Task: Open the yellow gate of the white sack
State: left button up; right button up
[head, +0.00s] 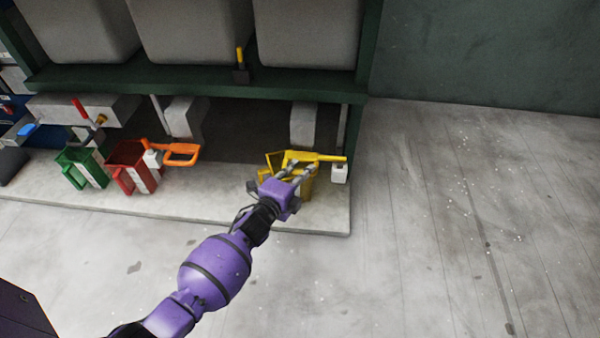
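A yellow handle (328,158) lies level, with a white block (339,173) at its right end. A yellow bin (307,190) stands below it on the pale ledge. My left gripper (301,167) reaches up to the yellow handle from below left. Its two grey fingers show apart at the handle and partly cover the bin. I cannot tell whether they grip the handle. A pale grey-white sack or hopper (308,35) hangs above, its lower outlet mostly hidden. A small yellow-tipped lever (240,58) stands on the green beam. My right gripper is not in view.
A red bin (125,178) and a green bin (72,175) stand left on the ledge (220,207). An orange handle (181,152) is beside the red bin. The green frame beam (180,75) crosses above. The concrete floor (440,240) is clear at right.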

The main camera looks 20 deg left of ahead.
pick_arm(q)
jog(key=shift+f, duration=0.1)
grip_shut()
jog(key=shift+s+d, duration=0.1)
jog(key=shift+s, duration=0.15)
jog(key=s+p, duration=0.1)
jog(key=s, duration=0.1)
jog(key=s+d+p, duration=0.1)
jog(key=s, duration=0.1)
jog(key=shift+s, duration=0.1)
jog(key=o, duration=0.7)
grip_release()
jog(key=shift+d+f, duration=0.1)
jog(key=shift+o, duration=0.2)
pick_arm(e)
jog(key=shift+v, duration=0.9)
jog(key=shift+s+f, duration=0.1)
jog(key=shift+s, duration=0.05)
